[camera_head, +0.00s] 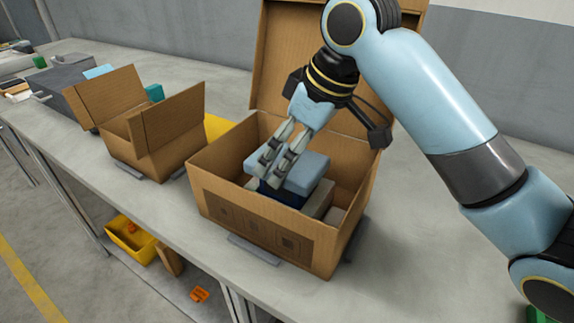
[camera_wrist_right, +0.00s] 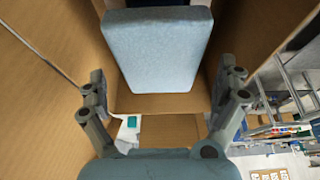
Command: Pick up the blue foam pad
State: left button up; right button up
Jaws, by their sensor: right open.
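The blue foam pad (camera_head: 308,174) is a light blue block. It lies on top of other things inside the open cardboard box (camera_head: 215,207) in the middle of the head view. The pad also shows large in the right wrist view (camera_wrist_right: 157,50), ahead of and between the spread fingers. My right gripper (camera_head: 272,166) reaches down into the box from above, with its fingers over the left part of the pad. It is open, and the pad shows no clear contact with the fingers (camera_wrist_right: 161,90). My left gripper is not in view.
A dark blue item (camera_head: 288,194) and a grey item (camera_head: 320,199) lie under and beside the pad. The box's raised lid (camera_head: 275,60) stands behind my arm. A smaller open cardboard box (camera_head: 172,150) stands left. A yellow bin (camera_head: 130,242) is on the lower shelf.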

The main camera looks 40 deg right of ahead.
jog(key=shift+w+a+f, duration=0.1)
jog(key=shift+w+f, duration=0.1)
jog(key=shift+f, duration=0.5)
jog(key=c, duration=0.8)
jog(key=shift+c, duration=0.3)
jog(key=shift+r, duration=0.15)
